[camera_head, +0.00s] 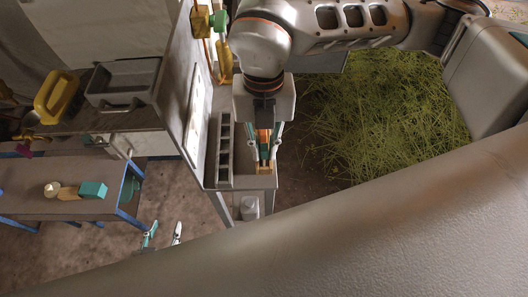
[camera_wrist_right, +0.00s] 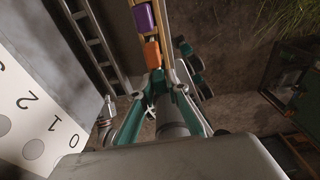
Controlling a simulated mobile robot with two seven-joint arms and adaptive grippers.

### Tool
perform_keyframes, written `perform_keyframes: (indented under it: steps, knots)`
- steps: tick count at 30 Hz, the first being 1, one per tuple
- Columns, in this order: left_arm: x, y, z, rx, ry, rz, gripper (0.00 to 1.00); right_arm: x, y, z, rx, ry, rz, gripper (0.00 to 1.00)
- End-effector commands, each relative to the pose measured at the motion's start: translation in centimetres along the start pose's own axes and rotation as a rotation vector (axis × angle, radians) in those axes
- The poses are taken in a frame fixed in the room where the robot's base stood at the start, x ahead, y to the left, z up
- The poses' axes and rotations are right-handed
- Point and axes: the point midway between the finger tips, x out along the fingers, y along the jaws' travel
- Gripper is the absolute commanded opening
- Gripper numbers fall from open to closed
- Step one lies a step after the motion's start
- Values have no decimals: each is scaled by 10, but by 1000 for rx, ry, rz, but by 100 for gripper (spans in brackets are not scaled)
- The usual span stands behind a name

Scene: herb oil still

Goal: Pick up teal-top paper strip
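My right gripper (camera_head: 264,158) points down over a narrow wooden rack (camera_head: 265,171) on the shelf end. In the right wrist view the rack runs up from the fingertips (camera_wrist_right: 157,84), with an orange top (camera_wrist_right: 152,55) and a purple top (camera_wrist_right: 143,17) in line. A teal piece sits at the fingertips there. It looks like the teal-top strip, but its colour merges with the teal fingers, and I cannot tell whether they grip it. The strip's lower part is hidden. My left gripper (camera_head: 162,236) is low at the left, fingers apart and empty.
A grey slotted rack (camera_head: 225,150) stands beside the wooden rack, next to an upright board (camera_head: 197,95). A white dial sheet (camera_wrist_right: 32,120) is at the left in the wrist view. A low blue-framed table (camera_head: 25,198) stands at left. Cut herbs (camera_head: 390,110) lie at right.

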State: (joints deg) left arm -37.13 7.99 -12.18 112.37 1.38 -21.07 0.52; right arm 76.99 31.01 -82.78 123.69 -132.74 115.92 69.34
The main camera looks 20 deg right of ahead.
Motion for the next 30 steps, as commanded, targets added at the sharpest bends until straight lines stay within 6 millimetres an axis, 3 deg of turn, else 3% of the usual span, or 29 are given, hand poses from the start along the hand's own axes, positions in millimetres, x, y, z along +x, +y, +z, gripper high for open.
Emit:
perform_keyframes:
  steps: [17, 23, 30]
  knots:
    - [0, 0, 0, 0, 0, 0, 40, -9, 0, 0, -1, -2, 2, 0]
    - [0, 0, -1, 0, 0, 0, 40, -37, 1, -3, 0, -5, 3, 0]
    - [-1, 0, -2, 0, 1, 0, 40, -98, 1, -10, 0, -7, 4, 0]
